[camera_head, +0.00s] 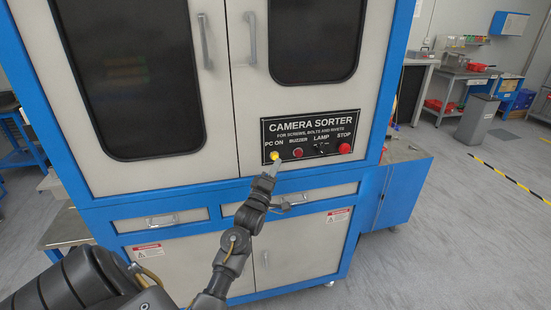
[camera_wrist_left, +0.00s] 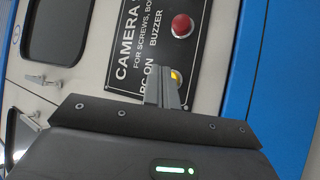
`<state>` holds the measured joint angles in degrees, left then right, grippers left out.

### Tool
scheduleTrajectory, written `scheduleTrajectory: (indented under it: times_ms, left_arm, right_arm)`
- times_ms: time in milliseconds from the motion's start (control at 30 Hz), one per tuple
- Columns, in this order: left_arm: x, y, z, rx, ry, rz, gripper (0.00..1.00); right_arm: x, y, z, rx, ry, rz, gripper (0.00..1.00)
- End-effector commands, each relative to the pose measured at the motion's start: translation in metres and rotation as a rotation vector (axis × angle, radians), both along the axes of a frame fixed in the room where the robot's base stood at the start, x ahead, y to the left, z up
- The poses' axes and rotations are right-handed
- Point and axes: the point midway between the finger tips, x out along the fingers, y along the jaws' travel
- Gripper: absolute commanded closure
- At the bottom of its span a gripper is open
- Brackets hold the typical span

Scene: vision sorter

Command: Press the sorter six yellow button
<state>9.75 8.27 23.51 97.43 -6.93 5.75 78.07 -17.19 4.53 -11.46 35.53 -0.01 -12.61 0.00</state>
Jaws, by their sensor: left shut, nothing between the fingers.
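The camera sorter (camera_head: 226,187) is a blue and white cabinet with a black control panel (camera_head: 330,130). The yellow button (camera_head: 274,156) sits at the panel's lower left under the label PC ON. My left gripper (camera_head: 271,167) is shut and empty, its fingertips right by the yellow button. In the left wrist view the fingertips (camera_wrist_left: 165,82) partly cover the yellow button (camera_wrist_left: 175,76). I cannot tell whether they touch it. The right gripper is not in view.
A red buzzer button (camera_head: 298,152), a lamp switch (camera_head: 321,147) and a red stop button (camera_head: 345,148) sit to the right on the panel. A drawer handle (camera_head: 289,202) juts out below. Open floor lies to the right.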

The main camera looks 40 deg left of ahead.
Motion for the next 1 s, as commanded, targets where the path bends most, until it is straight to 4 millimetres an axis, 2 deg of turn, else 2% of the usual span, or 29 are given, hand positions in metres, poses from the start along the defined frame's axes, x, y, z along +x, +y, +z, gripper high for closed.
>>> scheduleTrajectory:
  times_ms: [500, 1000]
  left_arm:
    - [-0.026, -0.037, 0.001, 0.000, 0.001, 0.000, 1.00]
    - [-0.027, -0.038, 0.000, 0.000, 0.000, 0.000, 1.00]
  right_arm:
    - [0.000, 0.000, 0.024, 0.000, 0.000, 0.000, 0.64]
    - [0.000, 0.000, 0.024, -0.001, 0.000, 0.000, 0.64]
